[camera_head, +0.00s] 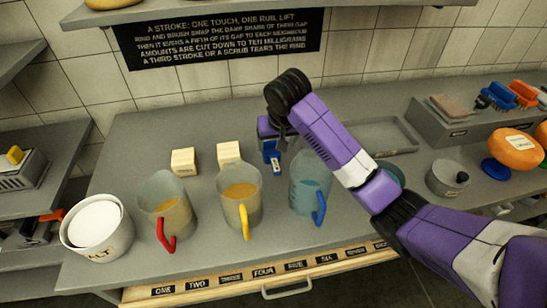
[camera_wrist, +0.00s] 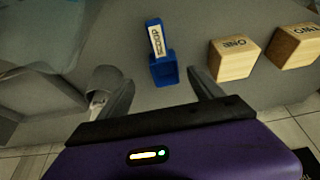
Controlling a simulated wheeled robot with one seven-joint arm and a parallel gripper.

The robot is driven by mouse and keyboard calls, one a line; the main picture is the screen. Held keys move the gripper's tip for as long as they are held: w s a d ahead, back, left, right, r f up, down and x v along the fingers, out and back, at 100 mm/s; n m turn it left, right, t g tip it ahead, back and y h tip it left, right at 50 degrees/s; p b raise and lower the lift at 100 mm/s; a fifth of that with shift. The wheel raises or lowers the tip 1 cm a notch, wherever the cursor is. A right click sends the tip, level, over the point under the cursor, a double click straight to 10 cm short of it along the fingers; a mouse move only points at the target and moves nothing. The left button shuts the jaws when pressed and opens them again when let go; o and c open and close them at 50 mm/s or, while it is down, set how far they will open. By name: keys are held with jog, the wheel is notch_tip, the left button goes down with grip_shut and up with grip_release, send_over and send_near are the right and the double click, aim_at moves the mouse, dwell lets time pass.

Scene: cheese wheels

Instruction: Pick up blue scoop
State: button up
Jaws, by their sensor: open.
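The blue scoop (camera_wrist: 164,74) lies on the grey counter in the wrist view, its labelled handle pointing away from my gripper and its square bowl nearer. In the head view the scoop (camera_head: 272,157) shows just below my gripper, behind the jugs and partly hidden. My gripper (camera_wrist: 160,80) is open and empty, with a finger on either side of the scoop's bowl in the picture. I cannot tell how far above the counter the fingertips are. In the head view my gripper (camera_head: 270,138) points down and is partly hidden by my wrist.
A blue-handled jug (camera_head: 312,185) stands close in front of the scoop. A yellow-handled jug (camera_head: 240,195), a red-handled jug (camera_head: 168,205) and a white-filled tub (camera_head: 97,225) stand left. Two wooden blocks (camera_head: 184,161) (camera_head: 228,152) sit behind them. A shallow tray (camera_head: 385,134) lies right.

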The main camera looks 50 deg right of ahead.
jog(key=shift+x, duration=1.2)
jog(key=shift+a+p+x, duration=0.15)
jog(key=shift+p+x, duration=0.1)
jog(key=shift+x, duration=0.65)
jog(key=shift+a+p+x, duration=0.2)
jog(key=shift+x, duration=0.7)
jog(key=shift+a+p+x, duration=0.15)
jog(key=shift+p+x, duration=0.1)
jog(key=shift+x, duration=0.6)
jog(key=shift+f, duration=0.1)
jog(key=c, duration=1.4)
notch_tip(320, 180, up, 20)
jog(key=shift+r+b, duration=0.1)
jog(key=shift+b, duration=0.65)
